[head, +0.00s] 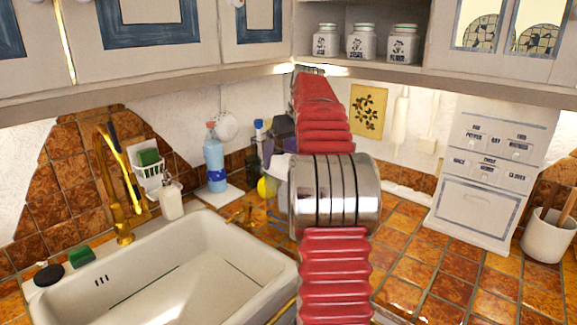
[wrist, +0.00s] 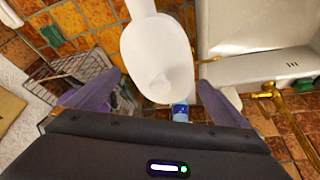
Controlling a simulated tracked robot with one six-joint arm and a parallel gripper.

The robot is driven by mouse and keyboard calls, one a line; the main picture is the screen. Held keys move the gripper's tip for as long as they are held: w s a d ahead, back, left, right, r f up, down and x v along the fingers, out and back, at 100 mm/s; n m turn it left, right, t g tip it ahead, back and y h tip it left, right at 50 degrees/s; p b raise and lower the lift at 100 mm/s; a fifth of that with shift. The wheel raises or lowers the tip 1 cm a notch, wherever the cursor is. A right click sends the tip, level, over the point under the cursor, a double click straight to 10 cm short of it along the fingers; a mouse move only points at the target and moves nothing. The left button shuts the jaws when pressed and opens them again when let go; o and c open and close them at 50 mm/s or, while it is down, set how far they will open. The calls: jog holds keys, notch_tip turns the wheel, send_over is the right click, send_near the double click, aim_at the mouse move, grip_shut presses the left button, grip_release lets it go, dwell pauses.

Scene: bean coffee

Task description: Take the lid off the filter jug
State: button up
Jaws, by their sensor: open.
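A white oval top with a handle-like strip (wrist: 157,62) shows between the fingertips in the wrist view. It looks like the filter jug seen from above; I cannot make out where lid and body part. My gripper (wrist: 160,80) is open, with one purple finger on each side of the oval. I cannot tell whether either finger touches it.
A blue-labelled bottle (head: 216,165) and a soap dispenser (head: 171,199) stand by the white sink (head: 180,262). A brass tap (head: 115,190) rises behind the sink. A wire rack (wrist: 72,75) lies left in the wrist view.

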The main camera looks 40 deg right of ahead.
jog(key=shift+c, duration=0.3)
jog(key=c, duration=0.9)
jog(key=shift+c, duration=0.2)
jog(key=shift+r, duration=0.4)
jog(key=c, duration=0.8)
notch_tip(320, 180, up, 6)
jog(key=shift+r, duration=0.25)
grip_shut()
jog(key=shift+w+r, duration=0.1)
jog(key=shift+r, duration=1.2)
